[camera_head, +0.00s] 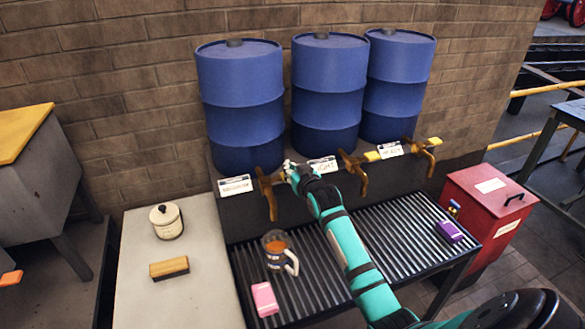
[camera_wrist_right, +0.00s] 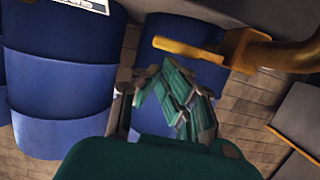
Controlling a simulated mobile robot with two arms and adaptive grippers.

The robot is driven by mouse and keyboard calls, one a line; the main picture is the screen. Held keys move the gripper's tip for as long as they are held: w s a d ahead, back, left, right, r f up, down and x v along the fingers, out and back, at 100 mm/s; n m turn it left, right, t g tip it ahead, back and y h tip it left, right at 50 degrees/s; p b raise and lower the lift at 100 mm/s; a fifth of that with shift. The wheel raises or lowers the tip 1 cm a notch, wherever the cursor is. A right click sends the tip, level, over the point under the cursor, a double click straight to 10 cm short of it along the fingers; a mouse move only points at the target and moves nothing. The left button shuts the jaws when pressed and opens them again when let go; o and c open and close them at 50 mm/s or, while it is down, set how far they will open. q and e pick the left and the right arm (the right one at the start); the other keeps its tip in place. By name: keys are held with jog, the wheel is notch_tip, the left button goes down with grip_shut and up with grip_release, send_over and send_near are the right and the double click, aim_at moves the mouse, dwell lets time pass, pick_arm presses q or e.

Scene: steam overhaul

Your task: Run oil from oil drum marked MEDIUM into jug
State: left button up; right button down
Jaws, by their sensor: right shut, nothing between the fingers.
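Three blue drums stand in a row; the left drum (camera_head: 240,95) has a white sign (camera_head: 236,185) that seems to read MEDIUM, in small blurred letters. Its brass tap (camera_head: 266,190) points down, with a jug (camera_head: 274,258) below it on the grate. The jug has a pale handle on its right and something orange-brown shows inside. I cannot make out a stream. My right gripper (camera_head: 291,171) is shut and empty, just right of the left tap. In the right wrist view, a brass tap and lever (camera_wrist_right: 190,48) lie beyond the fingertips. My left gripper is out of view.
The middle drum (camera_head: 327,90) and right drum (camera_head: 397,80) have their own taps and signs. A pink block (camera_head: 264,299) and a purple block (camera_head: 449,231) lie on the grate (camera_head: 385,240). A red box (camera_head: 488,205) stands right. A lidded pot (camera_head: 166,221) and brush (camera_head: 169,268) are left.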

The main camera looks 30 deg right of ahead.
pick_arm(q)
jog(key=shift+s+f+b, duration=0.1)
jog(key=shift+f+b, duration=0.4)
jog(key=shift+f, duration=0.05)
pick_arm(e)
jog(key=f+m, duration=0.1)
jog(key=d+f+m+y, duration=0.1)
jog(key=f+m, duration=0.1)
jog(key=shift+s, duration=0.15)
jog(key=shift+f, duration=0.1)
dwell(0.6)
dwell(3.1)
notch_tip(320, 180, up, 5)
jog(key=d+p, duration=0.1)
jog(key=p, duration=0.3)
pick_arm(q)
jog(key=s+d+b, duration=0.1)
jog(key=b, duration=0.2)
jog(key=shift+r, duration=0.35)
pick_arm(e)
jog(key=f+v, duration=0.1)
jog(key=v, duration=0.9)
jog(key=shift+s+d, duration=0.3)
jog(key=shift+d, duration=0.05)
